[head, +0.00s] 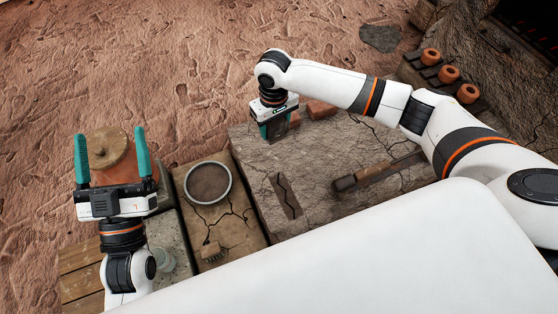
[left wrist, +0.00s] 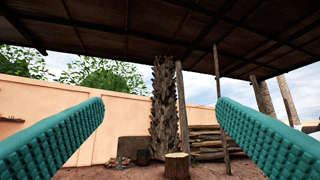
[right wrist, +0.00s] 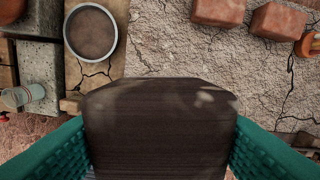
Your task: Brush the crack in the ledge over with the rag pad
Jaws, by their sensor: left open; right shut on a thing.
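My right gripper (head: 276,130) points down over the far left part of the ledge (head: 315,145). In the right wrist view, it is shut on a dark brown block-like thing, seemingly the rag pad (right wrist: 160,130), which fills the lower middle. I cannot tell whether the pad touches the ledge. A dark, narrow crack (head: 287,196) lies in the ledge's near left part, apart from the gripper; I cannot make it out in the right wrist view. My left gripper (head: 110,140) is open and empty, off to the left; its spread fingers also show in the left wrist view (left wrist: 160,110).
Red bricks (head: 320,109) lie behind the right gripper. A dark-headed tool (head: 372,176) lies on the ledge. A lidded pot (head: 110,155) stands behind the left gripper. Clay pots (head: 449,74) stand far right.

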